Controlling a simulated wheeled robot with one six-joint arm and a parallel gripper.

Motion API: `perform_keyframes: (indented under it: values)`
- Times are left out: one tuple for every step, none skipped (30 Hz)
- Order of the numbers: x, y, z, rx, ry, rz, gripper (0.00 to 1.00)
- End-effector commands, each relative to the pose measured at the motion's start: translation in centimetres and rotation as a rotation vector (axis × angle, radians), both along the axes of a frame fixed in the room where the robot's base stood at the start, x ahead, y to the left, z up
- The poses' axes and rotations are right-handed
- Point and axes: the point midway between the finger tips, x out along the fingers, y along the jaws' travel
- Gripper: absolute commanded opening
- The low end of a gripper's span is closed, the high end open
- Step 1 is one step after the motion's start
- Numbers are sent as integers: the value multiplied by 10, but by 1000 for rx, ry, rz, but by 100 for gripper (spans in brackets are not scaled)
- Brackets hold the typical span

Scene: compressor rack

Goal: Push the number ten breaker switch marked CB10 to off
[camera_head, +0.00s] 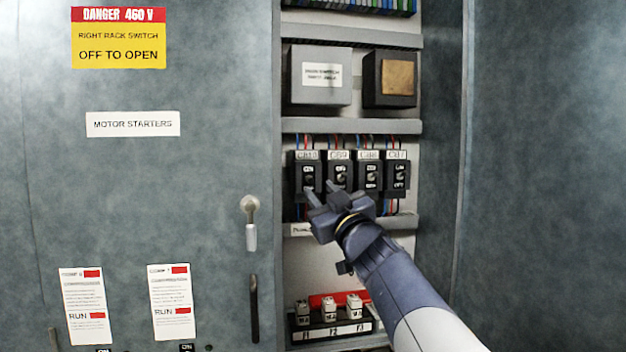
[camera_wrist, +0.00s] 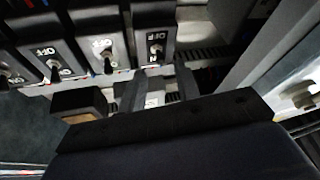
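The CB10 breaker (camera_head: 308,176) is the leftmost of the black breakers in the rack, under a white label. Its small toggle shows, but I cannot tell its position surely. The fingers also show in the wrist view (camera_wrist: 155,88), beyond the dark gripper body. Contact with the breaker cannot be seen.
CB9 (camera_head: 339,177), CB8 (camera_head: 369,177) and CB7 (camera_head: 397,176) stand close to the right. The cabinet door with a handle (camera_head: 250,215) is at left.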

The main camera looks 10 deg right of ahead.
Motion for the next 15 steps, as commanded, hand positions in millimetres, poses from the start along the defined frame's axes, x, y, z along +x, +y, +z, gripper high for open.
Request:
perform_keyframes:
  values:
    - [8,3,5,1,1,2,31]
    - [13,4,7,1,0,3,31]
    - [18,5,9,1,1,2,31]
    - [21,5,10,1,1,2,31]
    - [25,6,12,2,0,1,31]
    - [28,7,12,1,2,1,31]
    - [30,8,14,1,0,0,31]
    - [32,8,15,1,0,0,31]
    - [35,9,15,0,0,1,31]
    - [36,9,15,0,1,1,31]
    - [37,9,15,1,0,0,31]
    - [38,9,16,0,0,0,31]
    - [38,10,16,0,0,0,31]
    - [39,10,16,0,-1,0,31]
    - [39,10,16,0,-1,0,31]
